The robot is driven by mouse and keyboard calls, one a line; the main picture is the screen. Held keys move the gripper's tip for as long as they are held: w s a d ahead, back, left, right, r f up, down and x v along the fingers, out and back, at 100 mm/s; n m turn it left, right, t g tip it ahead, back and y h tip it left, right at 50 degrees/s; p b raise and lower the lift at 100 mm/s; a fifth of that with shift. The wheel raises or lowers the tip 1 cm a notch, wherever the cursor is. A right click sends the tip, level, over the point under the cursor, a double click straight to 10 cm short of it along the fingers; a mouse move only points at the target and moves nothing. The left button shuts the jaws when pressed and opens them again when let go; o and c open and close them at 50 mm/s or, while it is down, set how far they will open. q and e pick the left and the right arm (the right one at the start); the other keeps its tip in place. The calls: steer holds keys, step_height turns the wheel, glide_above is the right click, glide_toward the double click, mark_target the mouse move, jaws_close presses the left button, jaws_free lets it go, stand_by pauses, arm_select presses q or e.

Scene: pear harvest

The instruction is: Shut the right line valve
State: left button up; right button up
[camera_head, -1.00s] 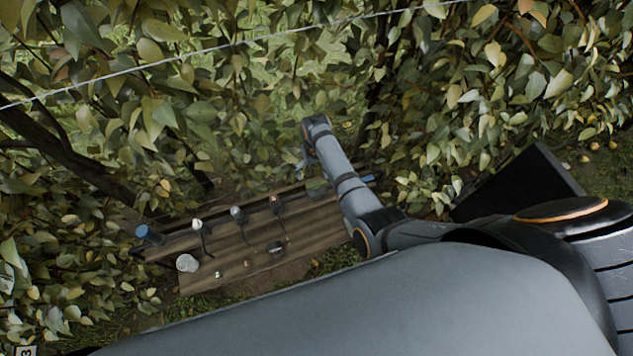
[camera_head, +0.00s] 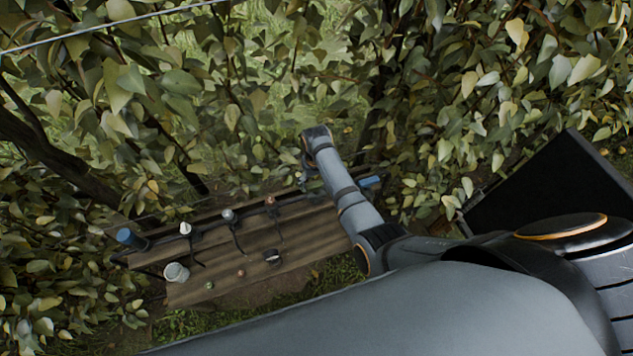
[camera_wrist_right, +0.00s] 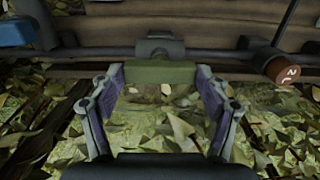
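In the right wrist view, an olive-green valve handle (camera_wrist_right: 160,72) sits crosswise below a grey valve body (camera_wrist_right: 160,46) on a dark pipe. My right gripper (camera_wrist_right: 160,78) is open, with one finger at each end of the handle. I cannot tell whether the fingers touch it. In the head view, my right gripper (camera_head: 308,178) is at the right part of the plank bench, and the valve cannot be made out there. My left gripper is not in view.
The plank bench (camera_head: 215,287) has a pipe along its back, with blue ends (camera_head: 130,238) and (camera_head: 370,182). A brown numbered cap (camera_wrist_right: 282,70) is right of the handle. A white cup (camera_head: 176,272) stands at the bench's left. Foliage surrounds it.

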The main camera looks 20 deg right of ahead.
steer(key=c, duration=0.5)
steer(key=shift+r+m+p, duration=0.15)
steer(key=shift+m+p, duration=0.85)
steer(key=shift+m, duration=0.3)
steer(key=m+p, duration=0.2)
steer(key=m, duration=0.2)
steer(key=m+p, duration=0.1)
steer(key=m, duration=0.4)
steer(key=shift+m+p, duration=0.3)
steer(key=shift+m, duration=0.1)
steer(key=m+p, duration=0.1)
steer(key=m, duration=0.4)
steer(key=shift+f+m, duration=0.2)
steer(key=shift+m, duration=0.2)
